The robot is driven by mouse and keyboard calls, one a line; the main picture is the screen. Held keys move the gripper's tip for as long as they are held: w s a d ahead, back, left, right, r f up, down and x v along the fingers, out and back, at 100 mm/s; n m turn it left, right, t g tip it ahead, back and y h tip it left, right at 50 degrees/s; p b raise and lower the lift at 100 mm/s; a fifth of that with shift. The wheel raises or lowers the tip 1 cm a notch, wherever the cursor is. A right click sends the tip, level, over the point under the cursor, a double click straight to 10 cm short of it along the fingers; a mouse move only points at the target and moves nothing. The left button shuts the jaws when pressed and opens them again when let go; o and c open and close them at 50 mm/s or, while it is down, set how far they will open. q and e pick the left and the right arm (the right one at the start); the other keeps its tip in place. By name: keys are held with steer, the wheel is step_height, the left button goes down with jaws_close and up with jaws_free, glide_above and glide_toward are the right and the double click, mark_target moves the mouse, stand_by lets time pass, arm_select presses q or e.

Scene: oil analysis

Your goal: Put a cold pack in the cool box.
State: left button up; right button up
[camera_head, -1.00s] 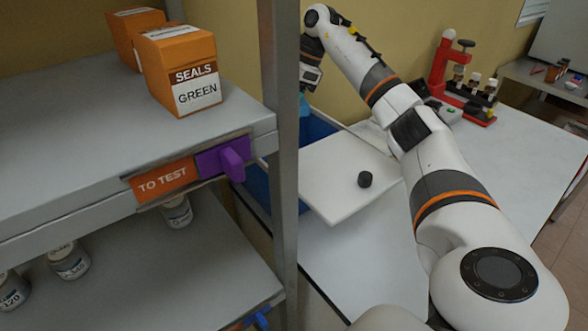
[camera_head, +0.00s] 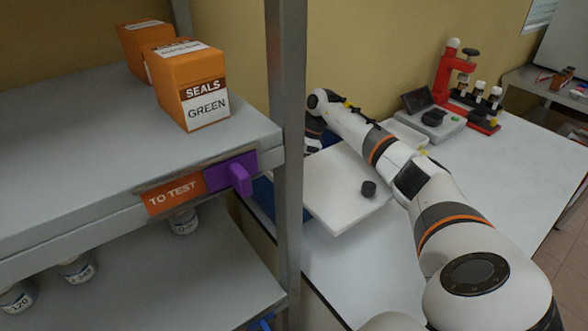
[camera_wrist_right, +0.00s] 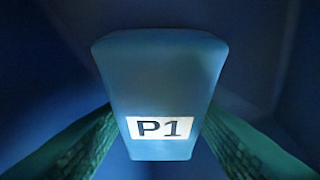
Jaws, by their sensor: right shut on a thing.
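The cold pack (camera_wrist_right: 160,75) is a blue block with a white label reading P1, seen in the right wrist view. My right gripper (camera_wrist_right: 160,142) is shut on it, with one green-looking finger on each side. In the head view my right arm reaches down to the blue cool box (camera_head: 263,196), which is partly hidden by the shelf post. Dark blue surroundings fill the wrist view around the pack. The gripper's tips and the pack are hidden in the head view. My left gripper is not in view.
A scale (camera_head: 432,120) and red stand (camera_head: 447,75) are farther back.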

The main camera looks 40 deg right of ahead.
step_height(320, 180, down, 2)
steer(key=shift+f, duration=0.15)
steer(key=o, duration=0.6)
steer(key=shift+f, duration=0.2)
steer(key=o, duration=0.5)
steer(key=shift+c, duration=0.2)
steer(key=shift+r, duration=0.1)
